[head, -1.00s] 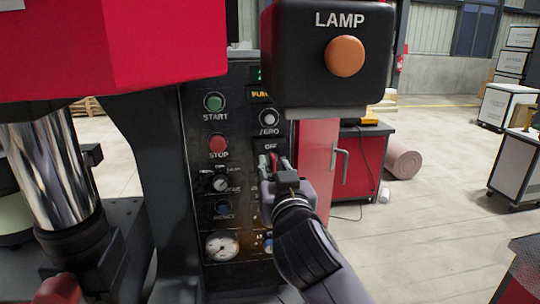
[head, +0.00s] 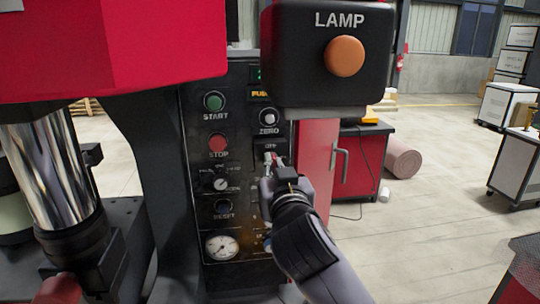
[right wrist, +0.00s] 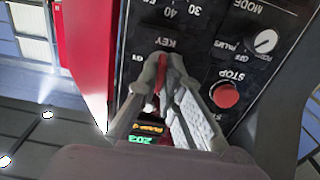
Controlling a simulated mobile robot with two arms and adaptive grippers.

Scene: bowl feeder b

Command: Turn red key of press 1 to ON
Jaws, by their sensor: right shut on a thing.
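The red key (right wrist: 162,76) of the press panel (head: 191,128) is between the fingertips of my right gripper (right wrist: 164,66), just by the upside-down KEY label in the right wrist view. My right gripper (head: 269,160) is shut on it, at the panel's right side, below the OFF label in the head view. The key's red part stands about upright in the wrist picture. The fingers hide most of the key and its base, so I cannot tell its exact setting. My left gripper is not in view.
The LAMP box (head: 328,62) with an orange lamp overhangs just above my right gripper. The green START button (head: 214,101) and red STOP button (head: 217,143) are to its left. A red cabinet (head: 357,170) stands behind to the right. Open floor lies farther right.

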